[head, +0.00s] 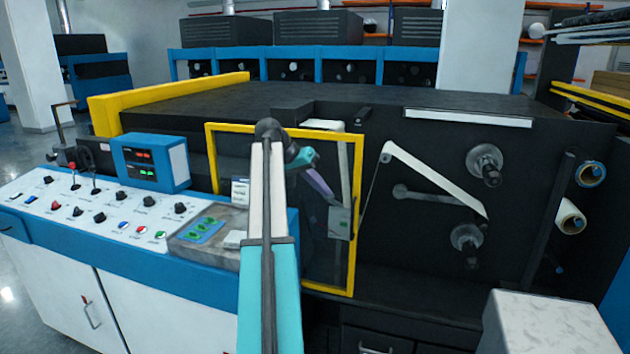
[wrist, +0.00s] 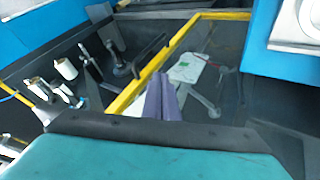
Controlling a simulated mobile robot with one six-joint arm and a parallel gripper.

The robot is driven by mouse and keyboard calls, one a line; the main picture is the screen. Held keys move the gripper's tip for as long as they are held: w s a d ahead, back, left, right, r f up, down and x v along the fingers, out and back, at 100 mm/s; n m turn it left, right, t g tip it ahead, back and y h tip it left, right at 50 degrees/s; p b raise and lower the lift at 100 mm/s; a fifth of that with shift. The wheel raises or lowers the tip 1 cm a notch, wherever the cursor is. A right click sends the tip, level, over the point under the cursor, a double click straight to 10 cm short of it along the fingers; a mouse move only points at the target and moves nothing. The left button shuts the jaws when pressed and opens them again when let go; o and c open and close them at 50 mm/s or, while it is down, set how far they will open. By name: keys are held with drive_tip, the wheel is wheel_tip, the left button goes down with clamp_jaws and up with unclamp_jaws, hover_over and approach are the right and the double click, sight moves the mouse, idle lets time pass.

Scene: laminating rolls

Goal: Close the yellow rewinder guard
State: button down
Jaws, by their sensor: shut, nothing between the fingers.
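The yellow rewinder guard (head: 357,190) is a yellow frame with a clear panel at the front of the black machine. My arm crosses in front of it and hides part of the frame. In the wrist view one yellow bar of the guard (wrist: 147,70) runs diagonally. I cannot tell how far the guard stands from the machine face. My gripper (head: 327,200) has purple fingers, shut and empty, near the guard's right bar. In the wrist view the gripper's fingers (wrist: 160,80) appear close beside the bar; contact is unclear. A grey plate with a green label (head: 340,222) shows by the right bar.
A white-topped control console (head: 100,215) with knobs and a blue display box (head: 150,162) stands at the left. Rollers (head: 485,165) and a white web arm lie to the right of the guard. A pale block (head: 545,320) stands at the lower right.

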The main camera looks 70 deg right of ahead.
sight(342, 197)
drive_tip(key=shift+s+d+f+p, duration=0.2)
drive_tip(key=shift+s+f, duration=0.2)
drive_tip(key=shift+s, duration=0.65)
drive_tip(key=shift+s+d+f+p, duration=0.1)
drive_tip(key=shift+s+f+p, duration=0.25)
drive_tip(key=shift+s, duration=0.65)
drive_tip(key=shift+s+d+f+p, duration=0.1)
drive_tip(key=shift+s+f, duration=0.4)
drive_tip(key=shift+s, duration=0.55)
drive_tip(key=shift+d, duration=0.1)
